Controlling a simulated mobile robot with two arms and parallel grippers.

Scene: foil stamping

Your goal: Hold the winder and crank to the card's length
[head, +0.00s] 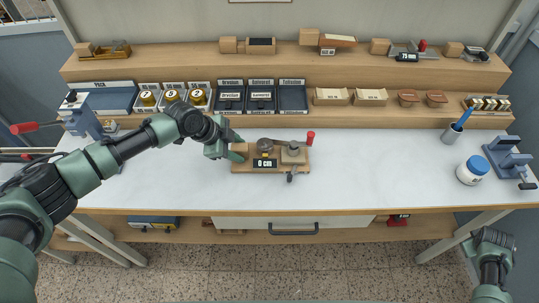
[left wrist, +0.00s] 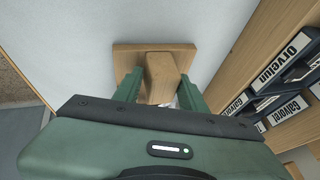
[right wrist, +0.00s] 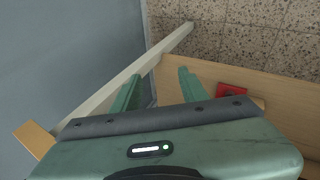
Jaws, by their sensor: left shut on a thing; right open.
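The winder (head: 240,167) is a wooden board on the white table, with a dark round spool, a display reading "0 cm" (head: 264,163) and a metal block. Its crank has a red knob (head: 310,138) at the right end. My left gripper (head: 237,148) is shut on the wooden block at the winder's left end. In the left wrist view the block (left wrist: 160,75) sits between the fingers, on the board. My right gripper (head: 490,262) is low at the front right, away from the winder. In the right wrist view it (right wrist: 156,90) is open and empty. I cannot make out the card.
Behind the table, stepped wooden shelves (head: 210,66) carry foil rolls, labelled trays and small blocks. The tabletop (head: 380,170) right of the winder is clear.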

